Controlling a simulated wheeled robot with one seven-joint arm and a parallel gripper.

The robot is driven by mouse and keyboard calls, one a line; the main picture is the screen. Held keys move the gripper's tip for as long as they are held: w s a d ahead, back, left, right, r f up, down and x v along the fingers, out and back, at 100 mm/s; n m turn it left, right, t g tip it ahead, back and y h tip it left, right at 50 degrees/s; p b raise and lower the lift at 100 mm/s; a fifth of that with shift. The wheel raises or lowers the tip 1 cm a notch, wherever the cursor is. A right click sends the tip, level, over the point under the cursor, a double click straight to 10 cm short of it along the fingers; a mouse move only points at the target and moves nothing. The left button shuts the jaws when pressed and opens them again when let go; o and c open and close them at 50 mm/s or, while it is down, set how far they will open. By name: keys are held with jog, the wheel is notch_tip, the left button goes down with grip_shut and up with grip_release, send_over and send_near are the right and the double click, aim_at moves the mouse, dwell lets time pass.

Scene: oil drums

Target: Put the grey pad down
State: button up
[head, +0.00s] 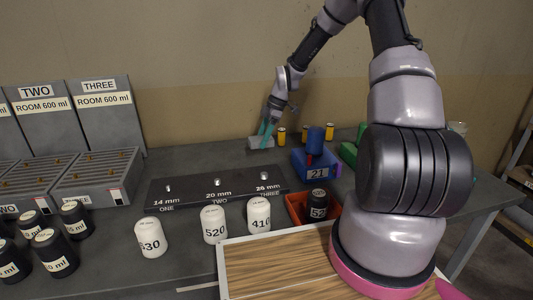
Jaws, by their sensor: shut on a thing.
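The grey pad (261,142) is a small light-grey block near the far edge of the dark table, in the middle of the head view. My gripper (267,128) has teal fingertips and points down at the pad from above. The gripper is shut on the pad. At this size I cannot tell whether the pad touches the table top or hangs just above it.
Yellow-and-black cylinders (282,136) stand right of the pad. A blue block marked 21 (316,165) is nearer, with a blue cylinder. A dark bar with three pegs (217,189) lies in front. White bottles (213,224) and a red tray (297,206) stand closer.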

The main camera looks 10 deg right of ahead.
aim_at(262, 159)
jog(key=shift+f, duration=2.9)
jog(key=shift+f, duration=0.1)
jog(key=o, duration=1.4)
jog(key=shift+o, duration=0.2)
